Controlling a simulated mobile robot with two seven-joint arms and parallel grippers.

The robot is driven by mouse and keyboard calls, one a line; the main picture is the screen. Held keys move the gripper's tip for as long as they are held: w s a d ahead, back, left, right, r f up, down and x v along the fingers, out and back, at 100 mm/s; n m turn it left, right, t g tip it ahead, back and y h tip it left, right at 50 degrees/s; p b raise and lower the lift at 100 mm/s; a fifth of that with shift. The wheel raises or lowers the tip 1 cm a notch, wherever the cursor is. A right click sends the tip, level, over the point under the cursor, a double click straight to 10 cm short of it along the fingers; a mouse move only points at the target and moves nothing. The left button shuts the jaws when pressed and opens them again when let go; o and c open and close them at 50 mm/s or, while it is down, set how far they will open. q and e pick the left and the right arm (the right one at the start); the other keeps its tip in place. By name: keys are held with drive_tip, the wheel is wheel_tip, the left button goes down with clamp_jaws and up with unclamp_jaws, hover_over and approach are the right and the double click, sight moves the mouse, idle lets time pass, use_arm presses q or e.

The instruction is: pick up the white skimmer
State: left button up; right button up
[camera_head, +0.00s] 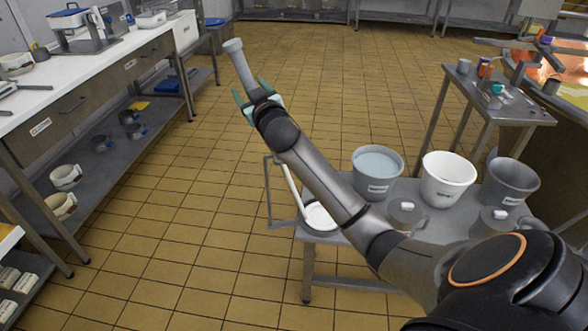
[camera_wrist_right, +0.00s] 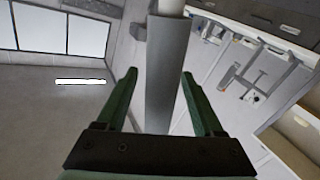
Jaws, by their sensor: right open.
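The white skimmer has a white disc (camera_head: 320,216) low at the left end of the small grey table. Its white shaft (camera_head: 291,186) rises beside a thin grey frame and passes behind my right arm. A grey grip with a pale rounded top (camera_head: 235,55) sticks up past my right gripper (camera_head: 258,96), in line with this shaft. In the right wrist view the grey grip (camera_wrist_right: 168,70) stands between the green fingers of the gripper, with a gap on each side. The gripper is open around it. My left gripper is not in view.
The grey table (camera_head: 335,236) also holds a bucket of pale liquid (camera_head: 377,170), a white bucket (camera_head: 447,178), a grey bucket (camera_head: 509,183) and grey jugs (camera_head: 405,213). A thin grey frame (camera_head: 268,195) stands at its left end. The tiled floor (camera_head: 180,230) is clear to the left.

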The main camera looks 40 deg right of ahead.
clamp_jaws()
idle(0.4)
